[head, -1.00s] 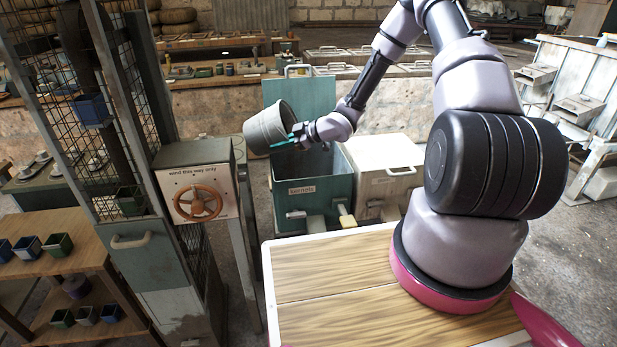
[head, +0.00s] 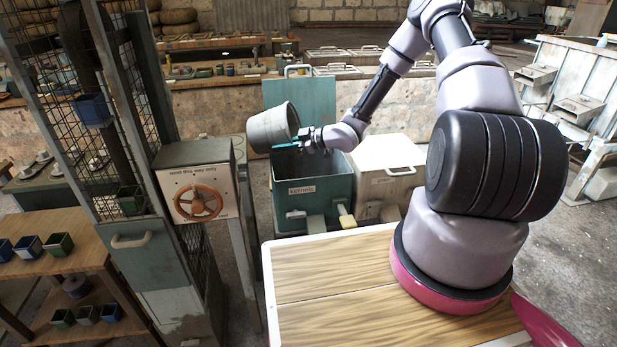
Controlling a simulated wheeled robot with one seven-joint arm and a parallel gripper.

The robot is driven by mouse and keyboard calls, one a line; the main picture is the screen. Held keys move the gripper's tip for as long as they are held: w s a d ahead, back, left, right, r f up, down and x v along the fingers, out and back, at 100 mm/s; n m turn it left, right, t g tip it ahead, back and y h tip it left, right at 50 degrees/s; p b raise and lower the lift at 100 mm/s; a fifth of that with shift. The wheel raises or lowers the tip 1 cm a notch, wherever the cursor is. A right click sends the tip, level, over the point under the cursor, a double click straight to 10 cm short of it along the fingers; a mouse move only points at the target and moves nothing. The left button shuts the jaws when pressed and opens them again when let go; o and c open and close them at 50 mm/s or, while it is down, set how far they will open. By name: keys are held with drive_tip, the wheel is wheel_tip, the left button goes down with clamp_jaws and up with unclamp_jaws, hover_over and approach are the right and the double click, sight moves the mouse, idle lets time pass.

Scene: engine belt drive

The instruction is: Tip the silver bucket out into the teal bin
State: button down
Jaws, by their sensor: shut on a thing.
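The silver bucket (head: 271,128) is held in the air at the upper left part of the teal bin (head: 325,190), in the head view. It is tilted, with its rim toward the upper right and its base toward the lower left. My gripper (head: 291,146) is shut on the bucket at its right side. The teal bin is labelled "kernels" and its lid stands raised at the back, so its dark inside shows. The bucket's inside is hidden from this view, so I cannot tell what it holds.
A white bin (head: 386,165) with a closed lid stands right of the teal bin. A cabinet with an orange handwheel (head: 198,202) and a mesh tower stand at the left. A wooden shelf (head: 50,235) with small pots is at far left. Open floor lies at the right.

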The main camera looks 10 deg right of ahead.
drive_tip(key=shift+s+d+f+t+y, duration=0.3)
drive_tip(key=shift+d+f+y, duration=0.3)
drive_tip(key=shift+d+f, duration=0.15)
drive_tip(key=shift+s+d+r+m+t+y, duration=0.25)
drive_tip(key=shift+d+r+y, duration=0.2)
drive_tip(key=shift+y, duration=0.3)
drive_tip(key=shift+d+r+m+t+y, duration=0.15)
drive_tip(key=shift+d+r+t+y, duration=0.25)
drive_tip(key=shift+y, duration=0.35)
idle(2.0)
